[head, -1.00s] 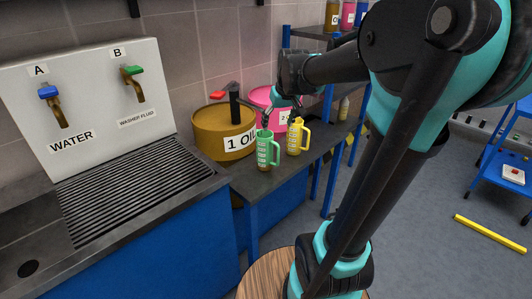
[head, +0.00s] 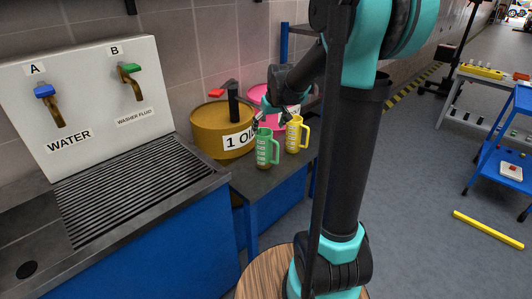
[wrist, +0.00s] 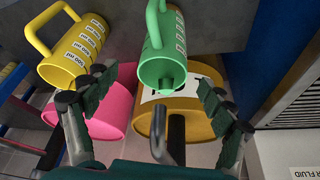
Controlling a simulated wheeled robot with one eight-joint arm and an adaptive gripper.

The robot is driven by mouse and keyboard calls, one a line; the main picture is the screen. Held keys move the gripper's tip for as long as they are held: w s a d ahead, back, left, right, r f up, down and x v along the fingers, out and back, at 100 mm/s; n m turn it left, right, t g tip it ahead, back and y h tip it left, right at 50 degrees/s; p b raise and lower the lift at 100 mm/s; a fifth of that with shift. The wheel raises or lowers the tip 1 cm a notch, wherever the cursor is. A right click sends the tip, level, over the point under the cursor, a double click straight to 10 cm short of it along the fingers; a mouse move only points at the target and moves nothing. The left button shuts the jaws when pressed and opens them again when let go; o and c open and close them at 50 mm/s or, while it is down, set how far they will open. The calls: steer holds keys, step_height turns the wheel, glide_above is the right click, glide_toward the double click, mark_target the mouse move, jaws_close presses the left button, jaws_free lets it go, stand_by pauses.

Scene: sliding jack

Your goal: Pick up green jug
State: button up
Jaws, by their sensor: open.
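The green jug (head: 266,150) stands upright on a dark bench in front of the ochre barrel, its handle toward the right. In the wrist view the green jug (wrist: 163,62) appears upside down, centred between and beyond the fingers. My gripper (head: 270,117) is just above and behind the jug's top in the head view. In the wrist view my gripper (wrist: 157,98) is open, one finger at each side, with nothing between the pads. Exact contact with the jug cannot be told.
A yellow jug (head: 295,136) stands close to the right of the green one. Behind are an ochre barrel (head: 206,142) marked "1 OIL" with a dark pump and a pink barrel (head: 259,97). A sink counter (head: 110,205) with taps lies to the left.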

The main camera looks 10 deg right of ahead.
mark_target(265, 134)
steer(key=shift+a+x, duration=0.2)
steer(key=shift+x, duration=1.15)
steer(key=shift+a+x, duration=0.15)
steer(key=shift+x, duration=1.2)
steer(key=shift+w+r, duration=0.1)
steer(key=shift+w, duration=0.05)
steer(key=shift+c, duration=0.4)
steer(key=c, duration=1.8)
steer(key=shift+r, duration=0.1)
